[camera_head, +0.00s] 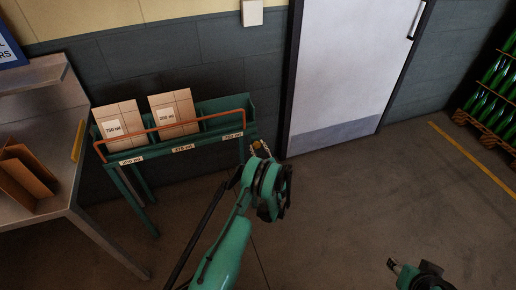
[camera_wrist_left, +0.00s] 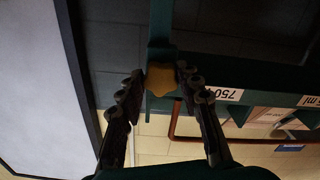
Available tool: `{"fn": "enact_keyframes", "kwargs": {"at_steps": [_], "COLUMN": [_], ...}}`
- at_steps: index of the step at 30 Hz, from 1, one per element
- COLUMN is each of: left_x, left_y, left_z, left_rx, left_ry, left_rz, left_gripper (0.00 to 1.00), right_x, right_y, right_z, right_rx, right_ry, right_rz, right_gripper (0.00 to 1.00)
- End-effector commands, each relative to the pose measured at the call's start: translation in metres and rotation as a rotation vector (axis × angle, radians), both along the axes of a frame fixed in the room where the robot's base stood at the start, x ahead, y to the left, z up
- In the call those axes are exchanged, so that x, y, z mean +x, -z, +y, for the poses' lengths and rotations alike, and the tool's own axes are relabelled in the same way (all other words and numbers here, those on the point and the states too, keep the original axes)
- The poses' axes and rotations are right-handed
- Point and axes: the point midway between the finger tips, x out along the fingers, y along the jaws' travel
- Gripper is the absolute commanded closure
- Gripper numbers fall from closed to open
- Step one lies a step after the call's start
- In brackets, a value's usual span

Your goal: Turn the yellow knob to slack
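The yellow knob (camera_wrist_left: 161,78) is lobed and sits on a green upright of the rack, seen in the left wrist view. In the head view a small yellow patch of it (camera_head: 263,143) shows by the rack's right end. My left gripper (camera_head: 260,149) is there; in the wrist view its two dark fingers (camera_wrist_left: 162,82) stand apart, one on each side of the knob. A narrow gap seems to show beside the knob, but contact is hard to judge. My right gripper (camera_head: 393,266) is low at the right, away from the rack, its finger opening unclear.
The green rack (camera_head: 184,150) has an orange rail, volume labels and two cartons (camera_head: 118,125) (camera_head: 173,112). A metal table (camera_head: 60,205) with a cardboard box (camera_head: 25,180) stands left. A white door (camera_head: 345,70) is behind; green bottles (camera_head: 490,95) stand far right. The floor between is clear.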

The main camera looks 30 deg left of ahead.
Motion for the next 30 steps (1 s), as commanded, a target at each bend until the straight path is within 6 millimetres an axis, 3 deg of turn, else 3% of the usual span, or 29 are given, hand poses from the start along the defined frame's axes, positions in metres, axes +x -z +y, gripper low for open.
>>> {"fn": "enact_keyframes", "kwargs": {"at_steps": [1,2,16,30], "left_x": [0.0000,0.0001,0.0002,0.0005], "left_y": [-0.0001,-0.0001,-0.0003,-0.0007], "left_z": [0.0002,0.0003,0.0005,0.0003], "left_rx": [0.000,0.000,-0.050,-0.304], "left_ry": [0.000,0.000,0.000,0.000], "left_rz": [0.000,0.000,-0.059,-0.357], "left_gripper": [0.87,0.95,0.95,0.95], "right_x": [0.0000,0.0000,0.0001,0.0000], "right_y": [0.0000,0.0000,-0.0001,-0.0001], "right_z": [0.0000,0.0000,0.0000,0.0000], "right_rx": [0.000,0.000,0.000,0.000], "right_ry": [0.000,0.000,0.000,0.000], "right_rz": [0.000,0.000,0.000,0.000], "right_gripper": [0.60,0.60,0.60,0.60]}}
